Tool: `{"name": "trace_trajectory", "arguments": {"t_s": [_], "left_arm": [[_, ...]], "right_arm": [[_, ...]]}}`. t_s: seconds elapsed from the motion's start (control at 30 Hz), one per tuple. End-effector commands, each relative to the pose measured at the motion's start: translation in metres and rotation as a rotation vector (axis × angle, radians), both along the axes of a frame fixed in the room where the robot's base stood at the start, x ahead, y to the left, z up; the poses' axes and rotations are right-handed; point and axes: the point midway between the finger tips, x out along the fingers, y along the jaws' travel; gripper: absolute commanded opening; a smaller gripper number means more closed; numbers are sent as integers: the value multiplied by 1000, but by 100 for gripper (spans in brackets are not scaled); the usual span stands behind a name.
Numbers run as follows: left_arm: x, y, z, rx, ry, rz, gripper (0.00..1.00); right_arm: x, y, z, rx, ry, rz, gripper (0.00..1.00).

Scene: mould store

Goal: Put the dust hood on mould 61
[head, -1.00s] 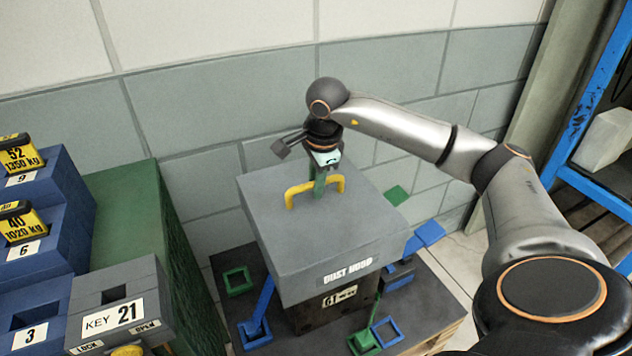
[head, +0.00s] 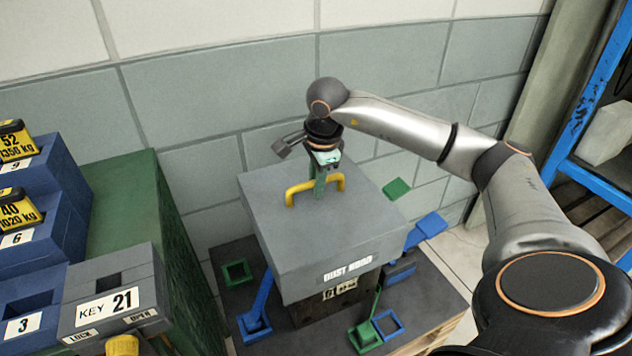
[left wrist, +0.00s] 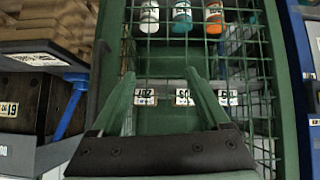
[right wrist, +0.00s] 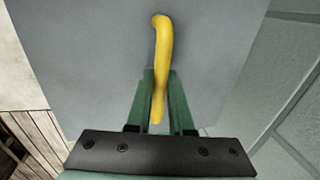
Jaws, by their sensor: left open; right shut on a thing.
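The dust hood (head: 330,235) is a grey box with a yellow handle (head: 300,190) on top and a "DUST HOOD" label on its front. My right gripper (head: 319,190) is shut on the yellow handle, which also shows between its green fingers in the right wrist view (right wrist: 162,60). Mould 61 (head: 325,306) is a dark block under the hood, its label partly covered by the hood's lower edge. I cannot tell whether the hood rests on it. It also shows at the left of the left wrist view (left wrist: 25,95). My left gripper (left wrist: 172,100) is open and empty, before a green mesh cage.
The mould stands on a dark-topped pallet (head: 230,300) with blue and green clamps around it. A green cabinet (head: 120,205) and a grey key box (head: 110,300) stand at the left. A blue rack (head: 590,100) stands at the right, a block wall behind.

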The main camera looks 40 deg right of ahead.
Motion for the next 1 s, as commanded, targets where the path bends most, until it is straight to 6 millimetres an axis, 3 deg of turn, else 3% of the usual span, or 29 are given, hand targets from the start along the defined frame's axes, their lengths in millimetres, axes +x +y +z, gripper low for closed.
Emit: {"name": "trace_trajectory", "arguments": {"t_s": [0.03,0.07,0.37,0.57,0.93,1.0], "left_arm": [[0,0,0,0,0,0,79],[0,0,0,1,1,-1,79],[-2,1,-4,4,8,-1,79],[-2,1,-5,4,10,-1,79],[-2,1,-4,4,8,-1,79],[-2,1,-4,3,7,-1,79]], "right_arm": [[1,0,2,0,-4,-1,0],[1,0,2,0,-4,-1,21],[0,0,1,0,-2,0,54],[-1,0,-1,0,3,1,57],[0,0,0,0,1,0,98],[0,0,0,0,0,0,100]]}}
